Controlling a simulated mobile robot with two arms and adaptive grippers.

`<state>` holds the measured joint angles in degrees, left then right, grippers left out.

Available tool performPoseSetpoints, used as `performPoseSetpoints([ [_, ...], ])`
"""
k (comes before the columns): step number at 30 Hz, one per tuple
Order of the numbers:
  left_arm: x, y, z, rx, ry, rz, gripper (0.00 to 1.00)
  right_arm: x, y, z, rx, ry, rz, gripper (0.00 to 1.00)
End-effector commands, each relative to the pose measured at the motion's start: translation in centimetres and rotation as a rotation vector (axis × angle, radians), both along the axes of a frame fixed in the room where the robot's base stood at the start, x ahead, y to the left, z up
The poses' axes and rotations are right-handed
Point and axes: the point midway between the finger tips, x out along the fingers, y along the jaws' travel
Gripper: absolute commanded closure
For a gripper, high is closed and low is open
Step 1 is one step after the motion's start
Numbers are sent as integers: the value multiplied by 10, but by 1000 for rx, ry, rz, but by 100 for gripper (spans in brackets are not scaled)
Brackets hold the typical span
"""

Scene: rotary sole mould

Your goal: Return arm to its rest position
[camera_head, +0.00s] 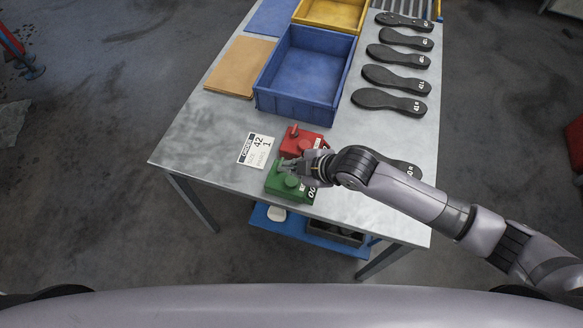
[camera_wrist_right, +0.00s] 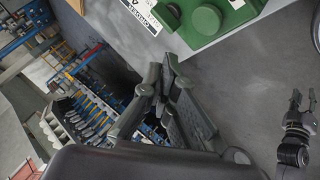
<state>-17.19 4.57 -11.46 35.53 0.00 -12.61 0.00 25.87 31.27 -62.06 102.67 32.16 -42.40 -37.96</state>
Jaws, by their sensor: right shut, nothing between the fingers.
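My right arm reaches in from the right in the head view. Its gripper (camera_head: 288,167) is shut and empty, over or just beside the green box with a round knob (camera_head: 285,187). I cannot tell whether it touches the box. The red box with a knob (camera_head: 301,139) stands just behind. In the right wrist view my right gripper's fingers (camera_wrist_right: 168,88) lie together, and the green box (camera_wrist_right: 216,22) is above them in the picture. My left gripper (camera_wrist_right: 304,100) shows at the right edge of that view, its fingers apart, with nothing visible between them.
A white order card (camera_head: 256,149) lies left of the boxes. A blue crate (camera_head: 293,104), a yellow crate (camera_head: 328,13) and a brown sheet (camera_head: 238,68) sit behind. Several black soles line the right side; one (camera_head: 403,168) is partly behind my arm. The table's front left (camera_head: 195,150) is clear.

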Motion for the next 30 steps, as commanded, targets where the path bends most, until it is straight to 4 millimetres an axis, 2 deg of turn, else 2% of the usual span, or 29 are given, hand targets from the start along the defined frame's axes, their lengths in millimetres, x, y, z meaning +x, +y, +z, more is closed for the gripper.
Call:
performPoseSetpoints([
  [9,0,0,0,0,0,0,72,-3,2,1,8,8,-7,100],
  [15,0,0,0,0,0,0,72,-35,15,16,90,114,-139,100],
  [17,0,0,0,0,0,0,72,-47,12,23,122,169,-227,100],
  [20,0,0,0,0,0,0,72,-64,-8,31,164,264,-411,100],
  [24,0,0,0,0,0,0,72,-90,-58,32,190,392,-696,100],
  [30,0,0,0,0,0,0,72,-130,-124,25,172,512,-1015,100],
])
